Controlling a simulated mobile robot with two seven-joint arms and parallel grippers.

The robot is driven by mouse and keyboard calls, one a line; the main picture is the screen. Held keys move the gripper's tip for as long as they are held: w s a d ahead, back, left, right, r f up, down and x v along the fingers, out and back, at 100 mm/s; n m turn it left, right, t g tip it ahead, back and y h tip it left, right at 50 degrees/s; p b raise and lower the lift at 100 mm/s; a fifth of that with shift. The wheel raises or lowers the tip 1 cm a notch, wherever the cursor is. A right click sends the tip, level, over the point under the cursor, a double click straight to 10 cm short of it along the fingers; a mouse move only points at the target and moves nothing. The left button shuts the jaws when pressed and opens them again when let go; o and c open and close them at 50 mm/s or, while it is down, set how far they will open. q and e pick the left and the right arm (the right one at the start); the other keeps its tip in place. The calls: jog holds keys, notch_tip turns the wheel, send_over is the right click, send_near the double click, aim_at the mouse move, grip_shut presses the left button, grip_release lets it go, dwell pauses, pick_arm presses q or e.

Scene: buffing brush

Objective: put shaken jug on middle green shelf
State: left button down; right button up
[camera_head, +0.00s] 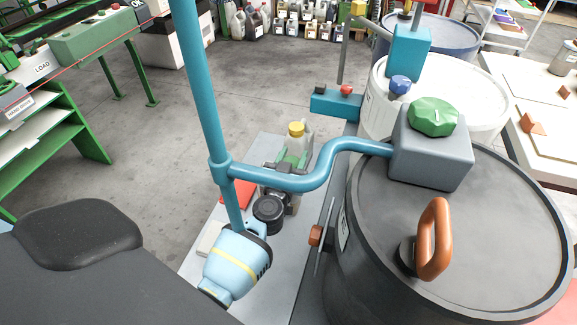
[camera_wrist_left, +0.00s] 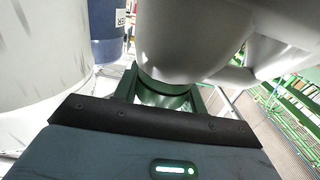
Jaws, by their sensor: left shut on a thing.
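A pale grey jug with a yellow cap (camera_head: 296,129) stands upright between the fingers of my left gripper (camera_head: 290,165), in the middle of the head view. The gripper is shut on the jug, above or at the grey bench top; I cannot tell if its base touches. In the left wrist view the jug (camera_wrist_left: 195,45) fills the top centre, close to the gripper's green fingers (camera_wrist_left: 163,95). A green shelf unit (camera_head: 45,150) with pale tiers stands at the left in the head view, away from the jug. My right gripper is not in view.
A blue pipe (camera_head: 300,182) crosses in front of the gripper. A dark drum (camera_head: 470,240) and a white drum (camera_head: 490,95) stand to the right. A red item (camera_head: 236,194) lies on the grey bench (camera_head: 205,245). The floor (camera_head: 160,150) between bench and shelf is clear.

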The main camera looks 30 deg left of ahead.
pick_arm(q)
jog(key=shift+r+p, duration=1.05)
jog(key=shift+r, duration=0.25)
jog(key=shift+r+p, duration=0.55)
jog(key=shift+p, duration=0.05)
jog(key=shift+a, duration=0.1)
jog(key=s+a+r+p, duration=0.1)
jog(key=s+a+p, duration=0.1)
jog(key=s+a, duration=0.7)
jog(key=a, duration=0.3)
jog(key=shift+s+a+r, duration=0.2)
jog(key=shift+s+a, duration=0.1)
